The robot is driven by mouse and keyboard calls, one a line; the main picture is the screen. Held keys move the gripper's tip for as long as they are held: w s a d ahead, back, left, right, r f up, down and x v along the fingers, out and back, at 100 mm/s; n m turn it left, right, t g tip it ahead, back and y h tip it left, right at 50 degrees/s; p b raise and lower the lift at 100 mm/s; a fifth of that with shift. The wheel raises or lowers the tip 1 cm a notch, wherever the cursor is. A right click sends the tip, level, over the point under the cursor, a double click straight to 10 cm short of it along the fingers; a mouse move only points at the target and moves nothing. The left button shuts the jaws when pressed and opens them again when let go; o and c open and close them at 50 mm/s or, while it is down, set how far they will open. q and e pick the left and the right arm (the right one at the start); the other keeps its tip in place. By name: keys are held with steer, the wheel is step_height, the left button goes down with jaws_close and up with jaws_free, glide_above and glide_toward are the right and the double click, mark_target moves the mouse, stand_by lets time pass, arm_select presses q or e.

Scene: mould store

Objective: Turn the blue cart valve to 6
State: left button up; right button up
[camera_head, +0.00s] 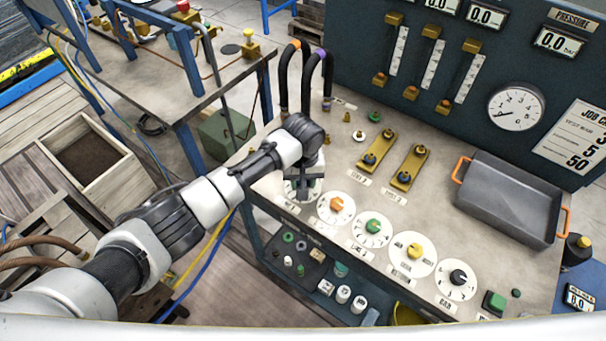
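A cart with a blue frame and grey top (440,208) carries a row of white dials with knobs. The leftmost dial (291,195) is partly covered by my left gripper (309,192), which points down over it. The knob there is mostly hidden, so its colour and setting cannot be read. I cannot tell whether the fingers touch it or are shut. To its right are dials with an orange knob (336,204), a green knob (373,226), a yellow knob (414,250) and a black knob (458,277). Their small labels are unreadable. My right gripper is not in view.
Behind the dials are two brass valve plates (378,150), a grey tray with orange handles (510,198) and a blue panel with a pressure gauge (515,107). Dark hoses (283,78) rise behind my gripper. A second bench (205,65) stands at the upper left.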

arm_select(q)
steer(key=m+p, duration=0.1)
steer(key=m, duration=0.2)
steer(key=shift+r+m+p, duration=0.15)
steer(key=shift+m+p, duration=0.15)
steer(key=shift+m, duration=0.1)
steer(key=m+p, duration=0.1)
steer(key=m, duration=0.2)
steer(key=shift+m, duration=0.3)
steer(key=m, duration=0.3)
steer(key=shift+m+p, duration=0.3)
steer(key=shift+p, duration=0.05)
steer(key=m, duration=0.4)
steer(key=shift+m, duration=0.3)
steer(key=m, duration=0.3)
steer(key=shift+m, duration=0.3)
steer(key=m, duration=0.4)
steer(key=shift+m, duration=0.3)
steer(key=m, duration=0.3)
steer(key=shift+m+b, duration=0.3)
steer(key=shift+b, duration=0.05)
steer(key=shift+m+b, duration=0.4)
steer(key=shift+m, duration=1.7)
